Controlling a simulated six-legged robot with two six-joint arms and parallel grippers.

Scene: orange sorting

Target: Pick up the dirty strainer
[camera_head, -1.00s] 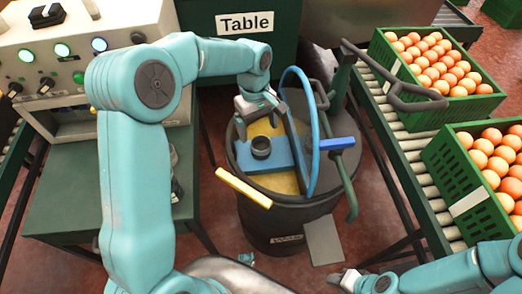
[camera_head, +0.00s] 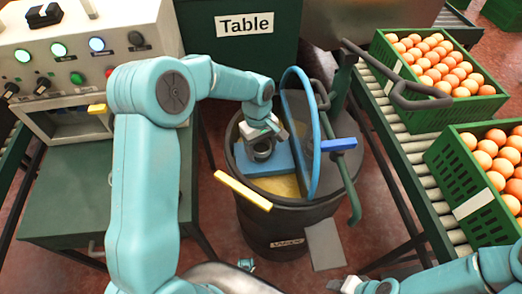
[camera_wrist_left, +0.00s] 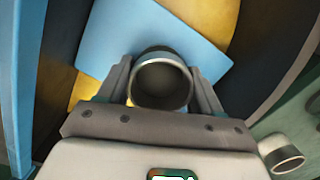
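The dirty strainer appears to be the blue plate (camera_head: 281,158) with a dark round collar (camera_head: 262,150) on it, inside the dark barrel (camera_head: 285,222). Yellow material shows beside the plate. My left gripper (camera_head: 262,132) is right over the collar, pointing down. In the left wrist view, the collar (camera_wrist_left: 161,80) stands between the two fingers of my left gripper (camera_wrist_left: 161,95), one on each side. The fingers look open around it; whether they touch it is unclear. My right gripper (camera_head: 347,285) is low at the bottom edge, its fingers too small to judge.
A blue-rimmed disc (camera_head: 297,130) stands upright beside the plate. A yellow bar (camera_head: 243,190) and blue bar (camera_head: 338,145) are at the barrel rim. Green crates (camera_head: 475,200) of orange balls sit on the roller conveyor (camera_head: 410,165) at right. A control panel (camera_head: 85,50) stands at left.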

